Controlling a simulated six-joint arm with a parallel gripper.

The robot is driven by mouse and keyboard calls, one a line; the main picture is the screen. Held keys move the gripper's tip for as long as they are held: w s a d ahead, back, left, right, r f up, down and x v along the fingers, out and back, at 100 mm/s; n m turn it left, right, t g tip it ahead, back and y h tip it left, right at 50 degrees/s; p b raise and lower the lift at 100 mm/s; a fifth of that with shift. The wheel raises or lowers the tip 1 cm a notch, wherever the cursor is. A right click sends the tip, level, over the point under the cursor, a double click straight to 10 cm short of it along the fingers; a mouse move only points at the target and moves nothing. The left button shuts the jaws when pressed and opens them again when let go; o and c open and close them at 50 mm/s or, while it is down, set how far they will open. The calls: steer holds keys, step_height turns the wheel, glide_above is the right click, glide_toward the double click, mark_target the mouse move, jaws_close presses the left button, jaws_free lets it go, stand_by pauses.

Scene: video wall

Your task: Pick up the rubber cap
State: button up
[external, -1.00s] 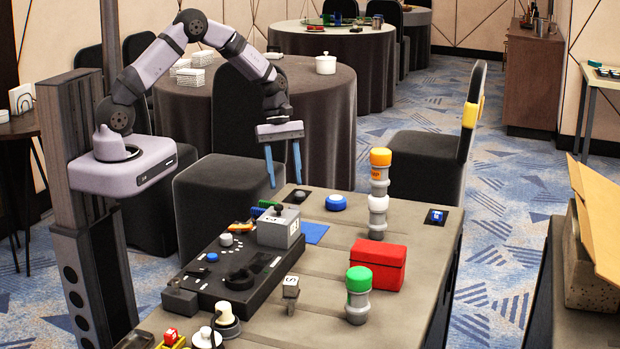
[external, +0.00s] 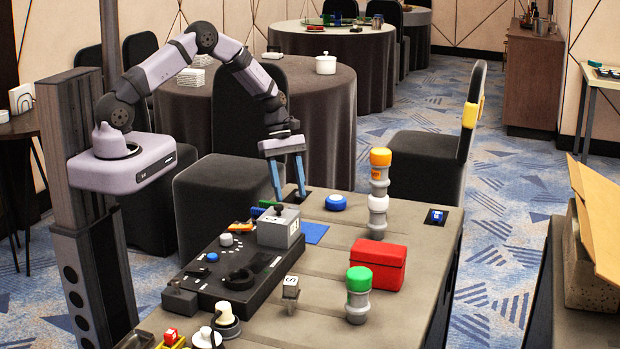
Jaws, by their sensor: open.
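My gripper (external: 290,193) hangs over the far left edge of the grey table, with its two blue fingers apart and pointing down. Its fingertips are close to a dark flat pad (external: 310,196) with a small thing on it, partly hidden by a finger. I cannot tell for sure which thing is the rubber cap. A blue round cap-like piece (external: 336,202) lies just right of the gripper. An orange cap (external: 380,157) and a green cap (external: 359,279) top two grey posts. Nothing shows between my fingers.
A grey block (external: 279,229) on a black control panel (external: 235,270) stands in front of the gripper. A red box (external: 377,266) is right of centre. A dark chair (external: 232,195) stands behind the table's left edge. The grey tabletop (external: 330,265) has bare room in the middle.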

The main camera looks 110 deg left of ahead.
mark_target(293, 206)
steer(key=shift+p+x, duration=0.4)
steer(key=shift+x, duration=1.4)
steer(key=c, duration=1.1)
steer(key=shift+r+b, duration=0.85)
steer(key=shift+r, duration=4.15)
